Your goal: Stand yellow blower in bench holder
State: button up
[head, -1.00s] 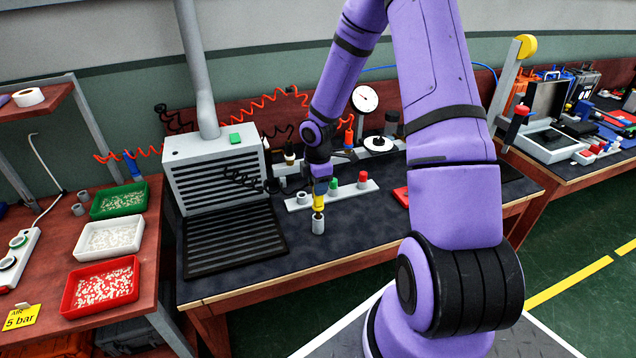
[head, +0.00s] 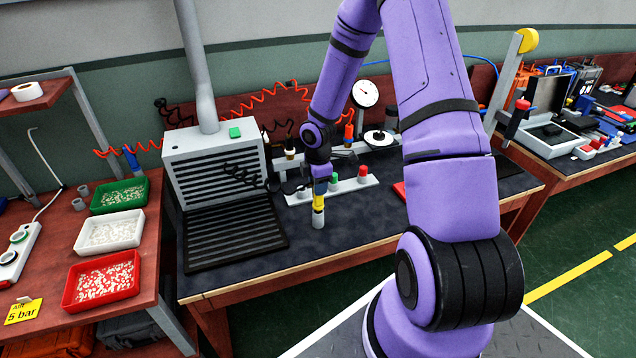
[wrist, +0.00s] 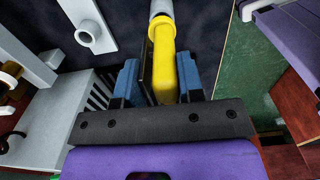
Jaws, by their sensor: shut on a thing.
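The yellow blower (head: 318,203) is upright in my gripper (head: 319,186), above the front part of the dark bench mat. The wrist view shows the blower's yellow body (wrist: 165,65) between the two blue fingers (wrist: 158,84), which are shut on it.
A white strip (head: 350,188) with a ring socket and green and red parts lies just behind. A grey vented box (head: 215,160) and black grille (head: 232,238) are at left. A red item (head: 399,190) lies at right. The mat's front is clear.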

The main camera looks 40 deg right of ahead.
jog(key=shift+f, duration=0.9)
jog(key=o, duration=0.8)
notch_tip(320, 180, up, 11)
jog(key=shift+f, duration=0.1)
dwell(0.5)
jog(key=s+a+r+m+t+h, duration=0.1)
jog(key=s+a+r+m, duration=0.3)
jog(key=r, duration=0.5)
jog(key=s+a+r+m+t, duration=0.1)
jog(key=s+a+r+m, duration=0.2)
jog(key=s+r, duration=0.5)
jog(key=s+a+r+m+t+h, duration=0.1)
jog(key=s+a+r+m, duration=0.25)
jog(key=r, duration=0.65)
jog(key=s+a+r+m, duration=0.1)
jog(key=s, duration=0.2)
jog(key=s+r+m+t+y, duration=0.1)
jog(key=s+m, duration=0.1)
jog(key=s, duration=0.2)
jog(key=s+a+r+m+t+y, duration=0.1)
jog(key=s+r, duration=0.1)
jog(key=s, duration=0.2)
jog(key=shift+s+a+r, duration=0.1)
jog(key=shift+s+a, duration=0.05)
jog(key=shift+a, duration=0.2)
